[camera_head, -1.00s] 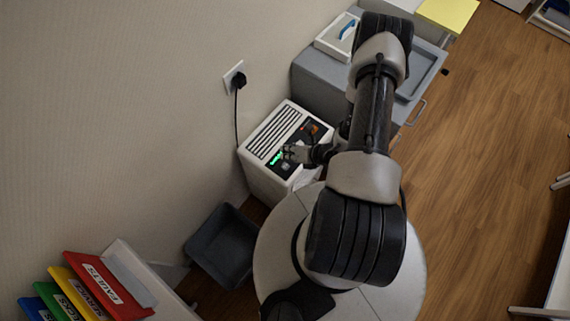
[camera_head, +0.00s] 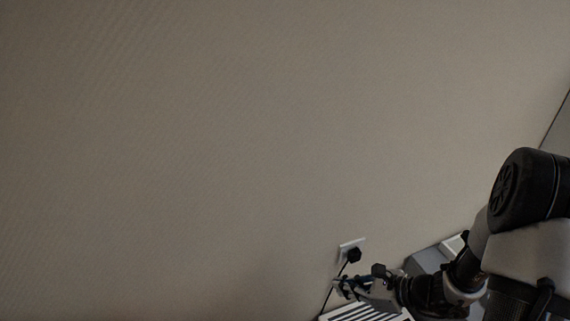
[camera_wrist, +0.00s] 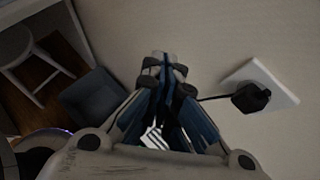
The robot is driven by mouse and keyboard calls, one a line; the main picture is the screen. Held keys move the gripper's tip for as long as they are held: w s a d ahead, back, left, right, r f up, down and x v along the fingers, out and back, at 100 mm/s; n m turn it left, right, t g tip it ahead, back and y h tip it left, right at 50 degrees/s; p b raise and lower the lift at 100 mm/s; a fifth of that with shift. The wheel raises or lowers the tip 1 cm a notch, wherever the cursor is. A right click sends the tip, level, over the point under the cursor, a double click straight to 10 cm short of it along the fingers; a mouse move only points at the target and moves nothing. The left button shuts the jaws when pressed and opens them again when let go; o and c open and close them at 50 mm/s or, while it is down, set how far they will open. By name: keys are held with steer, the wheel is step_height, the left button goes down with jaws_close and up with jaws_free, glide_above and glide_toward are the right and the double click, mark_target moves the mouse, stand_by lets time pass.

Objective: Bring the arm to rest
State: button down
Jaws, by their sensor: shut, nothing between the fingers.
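My gripper (camera_head: 343,287) is at the lower right of the head view, at the end of my arm, in front of the wall and just below the socket. In the wrist view my gripper (camera_wrist: 162,62) points away from the camera with its fingertips together and nothing between them. The white device (camera_head: 365,314) with black slots lies below my gripper, mostly cut off by the lower edge of the head view. A small striped part of it shows between the finger links in the wrist view (camera_wrist: 154,138).
A wall socket (camera_head: 350,246) with a black plug (camera_head: 353,255) and cord is close to my gripper; the plug also shows right of the fingers in the wrist view (camera_wrist: 251,98). A dark bin (camera_wrist: 92,97) and a white stool (camera_wrist: 30,50) stand at left there. The wall (camera_head: 200,150) above is bare.

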steer(key=s+a+r+n+g+h, duration=0.1)
steer(key=s+a+r+n+g, duration=0.1)
steer(key=s+a+r+n, duration=0.35)
steer(key=s+a+r+n+g+h, duration=0.1)
steer(key=s+a+r+n+g, duration=0.15)
steer(key=r+n, duration=0.5)
steer(key=s+d+r+n+t+h, duration=0.3)
steer(key=s+d+r+n+h, duration=0.3)
steer(key=s+r+n, duration=0.4)
steer(key=shift+s+d+n+h, duration=0.4)
steer(key=shift+s+n+h, duration=0.2)
steer(key=shift+s+n, duration=0.4)
steer(key=shift+s+r, duration=0.1)
